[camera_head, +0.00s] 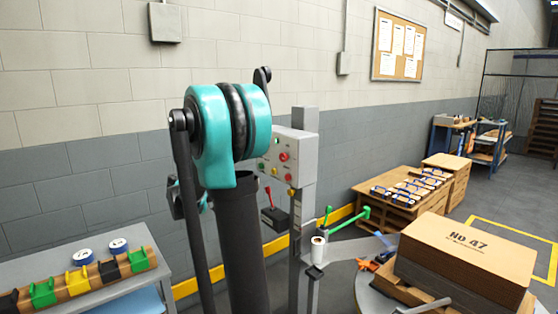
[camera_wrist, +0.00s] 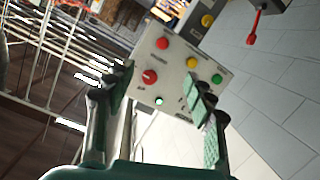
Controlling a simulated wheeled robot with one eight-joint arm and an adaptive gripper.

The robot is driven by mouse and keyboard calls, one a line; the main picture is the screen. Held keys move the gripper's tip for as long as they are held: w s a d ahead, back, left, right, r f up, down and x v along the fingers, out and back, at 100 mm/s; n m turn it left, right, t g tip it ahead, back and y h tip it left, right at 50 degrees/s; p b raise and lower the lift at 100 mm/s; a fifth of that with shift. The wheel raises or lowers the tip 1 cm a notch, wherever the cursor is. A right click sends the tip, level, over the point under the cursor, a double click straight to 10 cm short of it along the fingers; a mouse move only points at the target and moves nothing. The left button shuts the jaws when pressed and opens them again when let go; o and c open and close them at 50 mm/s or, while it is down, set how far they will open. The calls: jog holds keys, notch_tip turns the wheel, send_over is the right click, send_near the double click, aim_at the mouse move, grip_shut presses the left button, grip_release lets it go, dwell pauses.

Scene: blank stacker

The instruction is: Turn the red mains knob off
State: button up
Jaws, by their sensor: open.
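The red mains knob (camera_wrist: 150,77) is a round red dial with a pale mark, on a light grey control panel (camera_wrist: 172,78). My gripper (camera_wrist: 161,81) is open, with one finger left and one right of the knob in the wrist view. The fingers look apart from the knob, though the gap in depth is unclear. In the head view my teal arm joint stands beside the panel (camera_head: 302,142), and my fingers are mostly hidden.
More red, yellow and green buttons line the panel. A red-handled lever (camera_head: 270,197) stands on a dark box below it. A grey table (camera_head: 120,292) is at left.

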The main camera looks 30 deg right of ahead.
jog(key=w+r+m+h, duration=0.2)
jog(key=w+r, duration=0.1)
jog(key=r, duration=0.2)
send_near(282, 158)
jog(key=shift+g, duration=0.4)
jog(key=d, duration=0.6)
jog(key=w+d, duration=0.1)
jog(key=d, duration=0.2)
jog(key=shift+d+f, duration=0.2)
jog(key=c, duration=1.2)
